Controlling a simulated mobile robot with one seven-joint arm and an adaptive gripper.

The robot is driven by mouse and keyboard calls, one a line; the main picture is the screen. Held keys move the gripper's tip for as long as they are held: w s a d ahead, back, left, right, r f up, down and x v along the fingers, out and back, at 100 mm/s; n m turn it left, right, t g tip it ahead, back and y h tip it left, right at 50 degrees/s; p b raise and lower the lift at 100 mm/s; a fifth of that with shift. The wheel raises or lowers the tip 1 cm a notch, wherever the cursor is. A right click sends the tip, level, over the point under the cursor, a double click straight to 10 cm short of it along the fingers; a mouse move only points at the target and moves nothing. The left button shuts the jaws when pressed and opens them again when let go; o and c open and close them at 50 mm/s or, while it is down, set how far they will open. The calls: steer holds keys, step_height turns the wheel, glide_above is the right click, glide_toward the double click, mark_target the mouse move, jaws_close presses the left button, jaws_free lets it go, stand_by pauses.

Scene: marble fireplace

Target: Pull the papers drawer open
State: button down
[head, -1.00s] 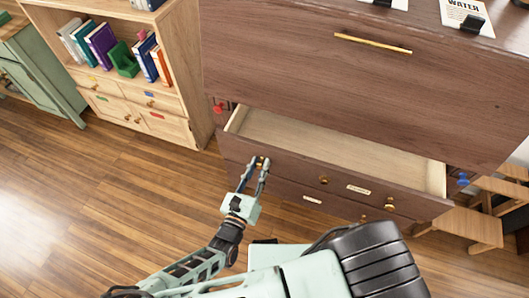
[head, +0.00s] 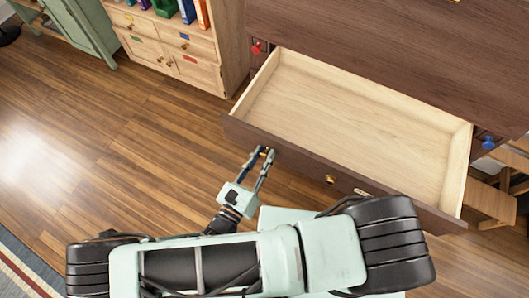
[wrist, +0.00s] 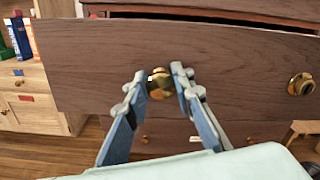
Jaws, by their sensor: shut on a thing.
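The dark brown drawer (head: 350,125) stands far out of the cabinet in the head view, showing an empty pale wooden interior. Its front carries brass knobs and a small pale label (head: 362,192), too small to read. My gripper (head: 264,153) is at the drawer's left knob. In the wrist view my gripper (wrist: 158,82) has its fingers on either side of that brass knob (wrist: 160,85), shut on it. The right knob (wrist: 301,84) is free. My arm and body hide part of the lower front.
A light wooden bookcase (head: 190,60) stands left. Wooden steps (head: 490,205) are at right. Open wood floor (head: 130,140) lies left.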

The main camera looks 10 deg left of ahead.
steer(key=c, duration=1.6)
jaws_free()
steer(key=shift+r, duration=0.15)
step_height(320, 180, up, 10)
steer(key=shift+f, duration=0.1)
